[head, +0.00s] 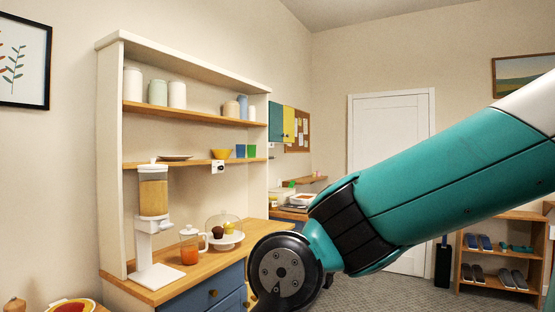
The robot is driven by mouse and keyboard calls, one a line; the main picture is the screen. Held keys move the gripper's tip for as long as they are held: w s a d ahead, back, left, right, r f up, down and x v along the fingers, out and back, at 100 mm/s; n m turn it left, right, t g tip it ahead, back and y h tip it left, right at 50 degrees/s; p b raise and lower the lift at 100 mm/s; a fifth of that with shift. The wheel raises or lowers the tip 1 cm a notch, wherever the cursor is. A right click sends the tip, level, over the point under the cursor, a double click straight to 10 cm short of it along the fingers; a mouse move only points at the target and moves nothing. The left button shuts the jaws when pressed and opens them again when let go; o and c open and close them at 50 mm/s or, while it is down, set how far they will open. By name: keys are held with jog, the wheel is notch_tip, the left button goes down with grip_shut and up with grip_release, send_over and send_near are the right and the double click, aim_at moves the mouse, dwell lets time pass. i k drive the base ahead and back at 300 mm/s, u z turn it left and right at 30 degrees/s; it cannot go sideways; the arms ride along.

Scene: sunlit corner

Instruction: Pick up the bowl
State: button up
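A small yellow bowl (220,154) sits on the lower wooden shelf (187,163) of the white hutch, between a flat plate (175,158) and the blue and green cups (246,151). At the bottom left corner, a round dish (72,305) with red contents is cut off by the frame edge; I cannot tell if it is a bowl. My teal arm crosses the right side of the view, with a dark joint low in the middle. My gripper is out of view.
Canisters (158,92) line the upper shelf. A small white item (217,167) hangs at the shelf edge below the yellow bowl.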

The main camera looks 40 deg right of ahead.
aim_at(219, 154)
jog(key=z, duration=0.9)
jog(key=k, duration=0.45)
jog(key=z, duration=1.05)
jog(key=i, duration=1.85)
jog(key=u, duration=0.25)
jog(key=i, duration=1.4)
jog(key=u, duration=1.1)
jog(key=i, duration=0.85)
jog(key=u, duration=0.9)
